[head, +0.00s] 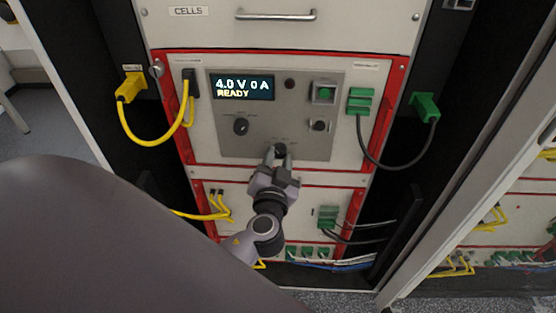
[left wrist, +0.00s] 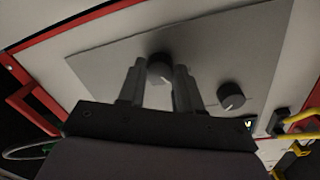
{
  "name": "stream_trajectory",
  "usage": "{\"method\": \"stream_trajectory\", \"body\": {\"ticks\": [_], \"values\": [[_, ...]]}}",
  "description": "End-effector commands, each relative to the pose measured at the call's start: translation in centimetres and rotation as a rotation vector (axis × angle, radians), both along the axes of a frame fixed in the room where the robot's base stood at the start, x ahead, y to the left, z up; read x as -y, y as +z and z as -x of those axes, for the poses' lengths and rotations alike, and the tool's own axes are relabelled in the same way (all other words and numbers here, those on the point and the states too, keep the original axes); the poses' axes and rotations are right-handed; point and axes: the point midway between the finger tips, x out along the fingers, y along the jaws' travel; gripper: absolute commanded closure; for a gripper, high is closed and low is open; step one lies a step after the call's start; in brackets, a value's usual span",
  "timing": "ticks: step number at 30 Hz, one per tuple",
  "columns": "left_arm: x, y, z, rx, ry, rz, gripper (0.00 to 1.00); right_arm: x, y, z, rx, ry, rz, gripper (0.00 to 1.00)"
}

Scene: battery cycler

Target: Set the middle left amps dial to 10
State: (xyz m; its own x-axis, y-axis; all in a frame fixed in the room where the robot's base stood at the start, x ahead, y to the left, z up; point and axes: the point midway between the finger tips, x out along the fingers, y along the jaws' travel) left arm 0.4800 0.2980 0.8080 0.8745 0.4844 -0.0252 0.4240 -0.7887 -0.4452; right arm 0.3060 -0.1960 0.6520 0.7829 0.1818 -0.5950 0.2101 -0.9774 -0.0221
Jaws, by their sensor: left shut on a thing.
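The grey control panel (head: 300,112) carries a display (head: 242,87) reading "4.0 V 0 A" and "READY". A black dial (head: 241,126) sits below the display at the left. A second black dial (head: 280,149) sits lower, near the panel's bottom edge. My left gripper (head: 279,156) is shut on this lower dial, one finger on each side. In the left wrist view the gripped dial (left wrist: 159,67) shows between the fingertips, and the other dial (left wrist: 231,96) stands free beside it. The printed dial scales are too small to read. My right gripper is not in view.
A green button (head: 325,93) and a black knob (head: 319,126) are at the panel's right. A yellow cable (head: 150,141) loops at the left, and a black cable (head: 378,160) hangs from green plugs at the right. A drawer handle (head: 276,15) is above.

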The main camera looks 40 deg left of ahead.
Motion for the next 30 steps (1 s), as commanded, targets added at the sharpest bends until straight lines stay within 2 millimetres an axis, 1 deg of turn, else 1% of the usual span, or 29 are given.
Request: {"method": "stream_trajectory", "body": {"ticks": [10, 26, 27, 28, 29, 30], "values": [[-0.01, -0.03, 0.06, -0.079, -0.001, -0.124, 0.96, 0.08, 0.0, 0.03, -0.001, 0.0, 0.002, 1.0], [0.0, -0.05, 0.06, -0.092, 0.001, -0.146, 0.96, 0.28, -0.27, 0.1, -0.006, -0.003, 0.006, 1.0], [0.0, -0.05, 0.06, -0.092, 0.001, -0.145, 0.56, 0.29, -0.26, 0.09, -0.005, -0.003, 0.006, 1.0], [0.0, -0.05, 0.06, -0.092, 0.001, -0.145, 0.46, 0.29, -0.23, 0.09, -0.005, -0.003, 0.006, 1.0], [0.0, -0.05, 0.06, -0.092, 0.001, -0.145, 0.4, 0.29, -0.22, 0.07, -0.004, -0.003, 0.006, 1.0], [0.01, -0.04, 0.06, -0.092, 0.001, -0.145, 0.4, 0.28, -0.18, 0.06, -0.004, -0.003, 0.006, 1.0]]}}
